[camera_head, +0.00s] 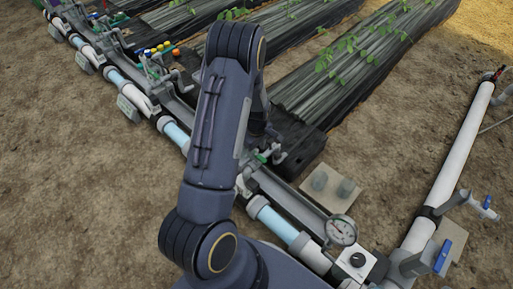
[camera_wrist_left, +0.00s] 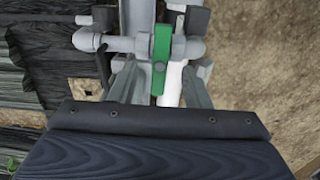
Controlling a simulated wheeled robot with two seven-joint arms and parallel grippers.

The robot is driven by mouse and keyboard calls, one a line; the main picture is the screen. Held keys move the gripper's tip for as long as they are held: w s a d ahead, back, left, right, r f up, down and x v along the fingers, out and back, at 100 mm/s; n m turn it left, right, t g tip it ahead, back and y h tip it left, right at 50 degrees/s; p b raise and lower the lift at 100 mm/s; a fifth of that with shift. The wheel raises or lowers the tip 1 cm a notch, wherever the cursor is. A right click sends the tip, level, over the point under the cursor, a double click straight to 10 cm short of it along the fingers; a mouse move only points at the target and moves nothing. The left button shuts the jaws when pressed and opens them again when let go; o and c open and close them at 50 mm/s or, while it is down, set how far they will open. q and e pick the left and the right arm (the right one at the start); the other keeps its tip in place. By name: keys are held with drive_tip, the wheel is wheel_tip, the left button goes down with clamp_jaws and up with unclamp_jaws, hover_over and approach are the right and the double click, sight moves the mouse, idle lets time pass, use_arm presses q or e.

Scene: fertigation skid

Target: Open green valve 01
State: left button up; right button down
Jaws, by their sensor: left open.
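A green valve handle (camera_wrist_left: 161,60) shows in the left wrist view, lying lengthwise along the pipe on a grey valve body with a side elbow. My left gripper (camera_wrist_left: 160,82) is open, with one finger on each side of the handle's near end; I cannot tell whether either finger touches it. In the head view the green handle (camera_head: 262,158) is partly hidden by my left gripper (camera_head: 268,146), which reaches down over the pipe line. No number is readable on the valve. My right gripper is not in view.
A pressure gauge (camera_head: 341,230) and a black knob (camera_head: 357,260) stand along the pipe at lower right. Blue valve handles (camera_head: 442,256) sit further right. More valves and pipe fittings (camera_head: 160,70) run to the upper left. Bare soil (camera_head: 70,180) lies left.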

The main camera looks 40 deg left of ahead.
sight(257, 154)
use_arm(q)
drive_tip(key=shift+f, duration=0.1)
drive_tip(key=shift+f+b, duration=1.7)
drive_tip(key=shift+f, duration=0.55)
